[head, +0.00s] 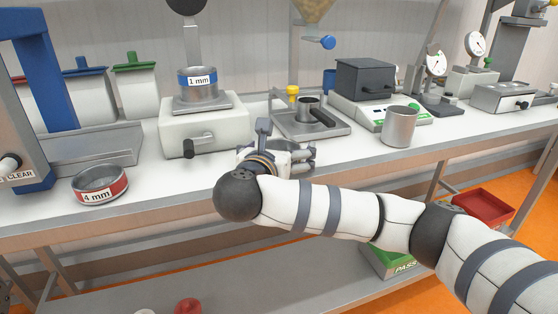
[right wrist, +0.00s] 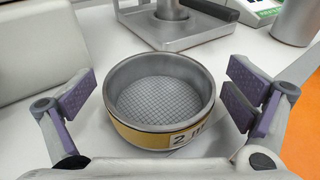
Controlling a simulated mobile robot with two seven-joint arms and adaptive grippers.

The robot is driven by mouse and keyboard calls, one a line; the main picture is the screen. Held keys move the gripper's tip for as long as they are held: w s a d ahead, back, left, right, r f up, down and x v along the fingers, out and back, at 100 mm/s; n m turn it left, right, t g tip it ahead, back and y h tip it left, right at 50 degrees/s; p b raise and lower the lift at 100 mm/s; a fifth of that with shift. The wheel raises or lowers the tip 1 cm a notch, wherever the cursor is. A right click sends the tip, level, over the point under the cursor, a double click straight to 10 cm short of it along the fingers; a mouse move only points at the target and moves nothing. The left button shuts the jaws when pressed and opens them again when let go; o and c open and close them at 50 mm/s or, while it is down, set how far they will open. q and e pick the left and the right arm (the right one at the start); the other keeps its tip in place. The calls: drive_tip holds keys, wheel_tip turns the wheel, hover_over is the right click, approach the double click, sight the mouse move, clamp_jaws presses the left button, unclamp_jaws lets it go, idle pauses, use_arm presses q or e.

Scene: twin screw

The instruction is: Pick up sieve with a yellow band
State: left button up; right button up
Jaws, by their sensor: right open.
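The sieve with a yellow band (right wrist: 160,132) stands upright on the white bench in the right wrist view. Its label starts with "2" and its round mesh faces up. In the head view my right gripper (head: 284,143) is over the bench's front part, and the hand hides most or all of the yellow-banded sieve. My left gripper is not in view.
A red-banded "4 mm" sieve (head: 100,185) lies at the left front. A blue-banded "1 mm" sieve (head: 198,84) sits on a white machine (head: 203,130). Behind my gripper is a metal tray (head: 334,128); a steel cup (head: 399,127) stands to the right.

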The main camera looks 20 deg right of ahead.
drive_tip(key=c, duration=1.3)
drive_tip(key=shift+o, duration=0.2)
